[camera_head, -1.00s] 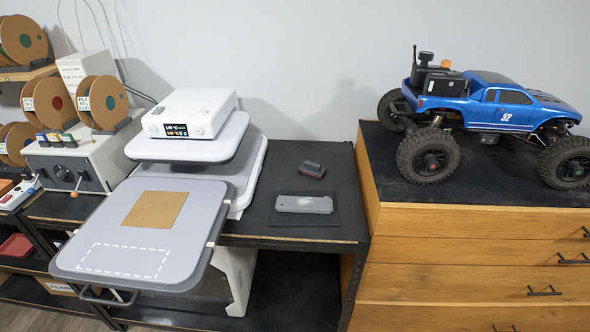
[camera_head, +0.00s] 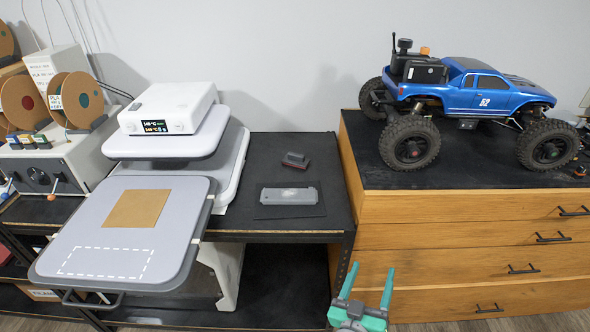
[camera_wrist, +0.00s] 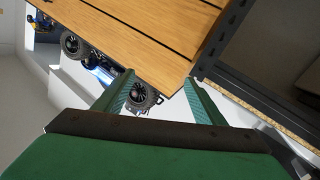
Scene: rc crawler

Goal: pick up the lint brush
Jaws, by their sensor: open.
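The lint brush (camera_head: 295,160) looks to be the small dark grey block with a reddish lower edge. It lies on the black bench top, right of the heat press. My gripper (camera_head: 370,272) is at the bottom of the head view, in front of the drawer cabinet. Its two teal fingers are spread and empty. It is well apart from the brush, lower and to its right. In the wrist view my gripper (camera_wrist: 160,84) shows open fingers with the cabinet and truck beyond, and no brush is visible there.
A flat grey piece (camera_head: 289,196) lies on a black mat in front of the brush. The white heat press (camera_head: 172,106) with its grey lower plate (camera_head: 180,245) stands to the left. A wooden drawer cabinet (camera_head: 450,220) bearing a blue crawler truck (camera_head: 480,95) stands to the right.

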